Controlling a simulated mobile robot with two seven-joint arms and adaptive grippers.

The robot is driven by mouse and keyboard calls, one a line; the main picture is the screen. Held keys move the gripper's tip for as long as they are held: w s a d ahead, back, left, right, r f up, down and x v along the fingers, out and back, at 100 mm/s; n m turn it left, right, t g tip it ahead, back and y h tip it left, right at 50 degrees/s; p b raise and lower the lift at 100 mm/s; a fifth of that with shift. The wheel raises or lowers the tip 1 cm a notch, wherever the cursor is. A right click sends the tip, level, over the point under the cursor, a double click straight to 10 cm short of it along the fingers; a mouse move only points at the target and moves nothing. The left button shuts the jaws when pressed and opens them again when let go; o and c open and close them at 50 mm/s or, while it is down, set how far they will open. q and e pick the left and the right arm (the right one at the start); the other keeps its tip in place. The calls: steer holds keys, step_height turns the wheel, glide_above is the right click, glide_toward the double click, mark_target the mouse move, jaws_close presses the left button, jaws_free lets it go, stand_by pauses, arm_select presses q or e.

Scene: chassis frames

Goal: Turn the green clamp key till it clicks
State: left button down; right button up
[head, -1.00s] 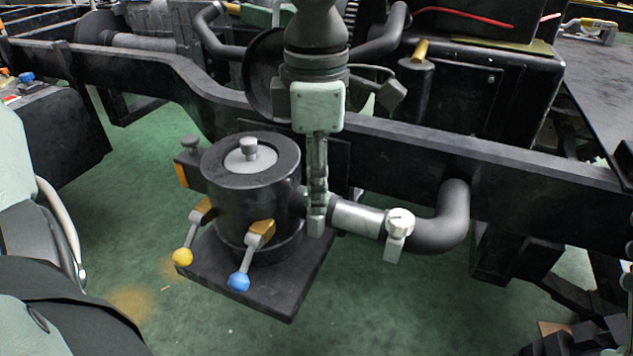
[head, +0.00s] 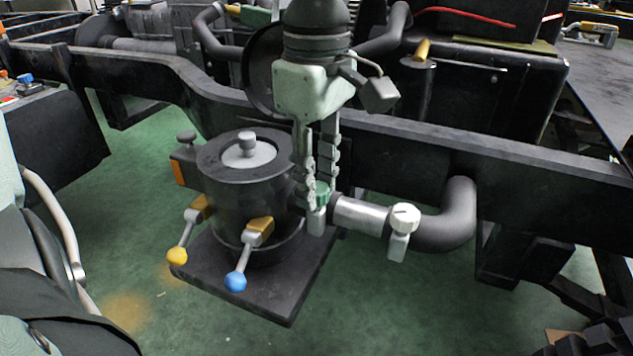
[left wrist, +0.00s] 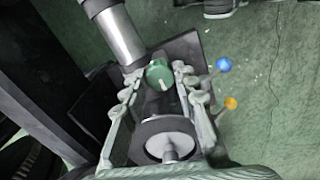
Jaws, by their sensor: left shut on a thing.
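The green clamp key (head: 322,196) sits on a grey clamp block (head: 316,220) where the silver pipe meets the black canister. My left gripper (head: 320,183) points down from above, its fingers shut on the key from two sides. In the left wrist view the key (left wrist: 159,75) is a round green knob with a white line, between the fingertips (left wrist: 158,80). The fingers partly hide it in the head view. My right gripper is not in view.
A white-topped clamp key (head: 404,217) stands further right on the pipe. The black canister (head: 240,195) has levers with a yellow ball (head: 177,256) and a blue ball (head: 235,281). A black chassis rail (head: 430,150) runs behind.

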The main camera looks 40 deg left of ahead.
arm_select(q)
steer(key=shift+m, duration=2.2)
steer(key=c, duration=1.2)
jaws_free()
step_height(320, 180, up, 12)
steer(key=shift+r, duration=0.1)
